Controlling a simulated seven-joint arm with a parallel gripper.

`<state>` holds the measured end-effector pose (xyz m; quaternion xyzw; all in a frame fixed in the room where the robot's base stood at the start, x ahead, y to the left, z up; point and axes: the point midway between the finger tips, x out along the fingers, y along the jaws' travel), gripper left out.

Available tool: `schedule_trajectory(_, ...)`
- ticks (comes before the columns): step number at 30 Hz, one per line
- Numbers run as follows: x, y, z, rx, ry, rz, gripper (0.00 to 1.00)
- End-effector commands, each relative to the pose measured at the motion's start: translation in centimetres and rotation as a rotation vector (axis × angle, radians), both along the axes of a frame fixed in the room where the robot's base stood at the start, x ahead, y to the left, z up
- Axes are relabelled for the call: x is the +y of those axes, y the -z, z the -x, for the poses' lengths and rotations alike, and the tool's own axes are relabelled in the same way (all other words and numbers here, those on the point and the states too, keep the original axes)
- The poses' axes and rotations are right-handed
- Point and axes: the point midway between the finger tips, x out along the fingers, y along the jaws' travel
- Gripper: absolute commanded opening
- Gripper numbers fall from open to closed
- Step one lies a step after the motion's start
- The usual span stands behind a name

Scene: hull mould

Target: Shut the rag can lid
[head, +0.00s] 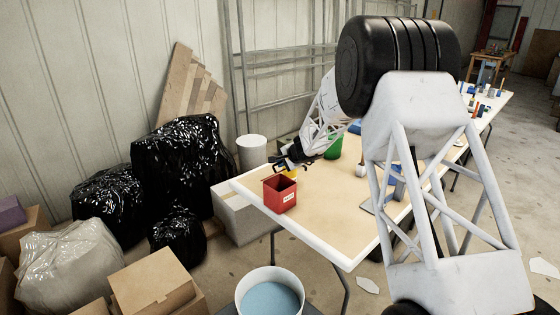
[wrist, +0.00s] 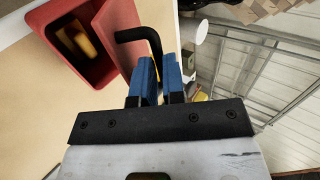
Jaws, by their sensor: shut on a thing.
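In the wrist view the can (wrist: 62,62) is open at upper left, with yellow-orange material inside. Its red lid (wrist: 117,42) stands raised at the can's right side, and a black bent handle (wrist: 133,34) sticks out from it. My gripper (head: 285,166) is just above and behind the can. Its blue fingers in the wrist view (wrist: 160,65) are shut on the end of the handle; the exact contact is partly hidden between them.
The pale table top (head: 312,214) is clear in front of the can. A green container (head: 333,147) stands farther back on the table. A white cylinder (head: 252,152), black bags (head: 180,165) and cardboard boxes (head: 155,282) stand off the table to the left.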

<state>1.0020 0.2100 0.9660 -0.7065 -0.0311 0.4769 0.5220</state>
Motion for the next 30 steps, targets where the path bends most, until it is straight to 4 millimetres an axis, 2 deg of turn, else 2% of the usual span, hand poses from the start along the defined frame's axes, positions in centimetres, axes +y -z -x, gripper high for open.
schedule_trajectory(20,-1.8,2.1,1.7,-0.178,0.0,-0.177,0.0)
schedule_trajectory(30,-2.7,3.9,2.6,-0.296,0.001,-0.294,0.0)
